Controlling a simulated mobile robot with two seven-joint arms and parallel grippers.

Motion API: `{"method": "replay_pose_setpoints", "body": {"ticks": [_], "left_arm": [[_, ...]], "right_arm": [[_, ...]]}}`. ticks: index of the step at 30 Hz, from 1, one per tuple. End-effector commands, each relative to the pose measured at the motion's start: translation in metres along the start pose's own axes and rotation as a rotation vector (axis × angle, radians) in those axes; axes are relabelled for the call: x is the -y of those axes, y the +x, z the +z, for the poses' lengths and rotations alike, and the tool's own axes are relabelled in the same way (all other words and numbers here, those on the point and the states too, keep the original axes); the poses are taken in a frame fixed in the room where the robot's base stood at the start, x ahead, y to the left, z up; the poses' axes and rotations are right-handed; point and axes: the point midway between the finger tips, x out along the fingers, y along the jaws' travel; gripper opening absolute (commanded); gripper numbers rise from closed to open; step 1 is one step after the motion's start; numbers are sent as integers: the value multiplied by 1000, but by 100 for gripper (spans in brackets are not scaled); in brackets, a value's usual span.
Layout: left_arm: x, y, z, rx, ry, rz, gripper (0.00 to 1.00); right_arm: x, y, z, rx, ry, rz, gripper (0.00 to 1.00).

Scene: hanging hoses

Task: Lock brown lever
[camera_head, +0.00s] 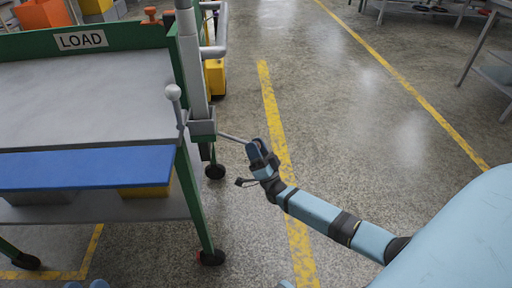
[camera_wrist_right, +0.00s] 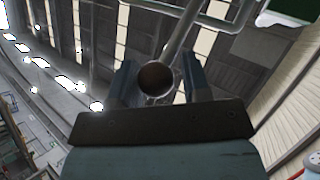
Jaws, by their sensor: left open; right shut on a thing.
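The lever (camera_head: 233,138) is a thin grey rod sticking out to the right and slightly down from a bracket on the cart's green corner post. Its end is hidden at my right gripper (camera_head: 256,158) in the head view. In the right wrist view, a round brown knob (camera_wrist_right: 155,78) on the end of a grey rod (camera_wrist_right: 181,36) sits between the two fingers of my right gripper (camera_wrist_right: 159,84). The right gripper is shut on this knob. My left gripper is not in view.
The green-framed cart (camera_head: 120,40) has a LOAD sign (camera_head: 82,40) and a blue-edged shelf (camera_head: 90,168). A second, upright lever with a pale ball (camera_head: 173,92) stands left of the grey post (camera_head: 192,70). Open floor with yellow lines (camera_head: 275,115) lies to the right.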

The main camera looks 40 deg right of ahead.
Motion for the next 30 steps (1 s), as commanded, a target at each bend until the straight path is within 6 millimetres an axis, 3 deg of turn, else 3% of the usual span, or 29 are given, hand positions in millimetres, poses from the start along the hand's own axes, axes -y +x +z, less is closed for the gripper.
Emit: {"method": "replay_pose_setpoints", "body": {"ticks": [1, 6, 7, 9, 30], "left_arm": [[0, 0, 0, 0, 0, 0, 43], [0, 0, 0, 0, 0, 0, 43], [0, 0, 0, 0, 0, 0, 43], [0, 0, 1, 2, 1, 0, 43], [0, 0, 0, -1, 0, 0, 43]], "right_arm": [[-7, 3, -4, -2, -8, 12, 1], [-7, 4, -3, -2, -7, 12, 1], [-7, 4, -4, -2, -7, 12, 48], [-7, 4, -4, -3, -7, 10, 60], [-2, 0, -2, -2, -1, 4, 60]]}}
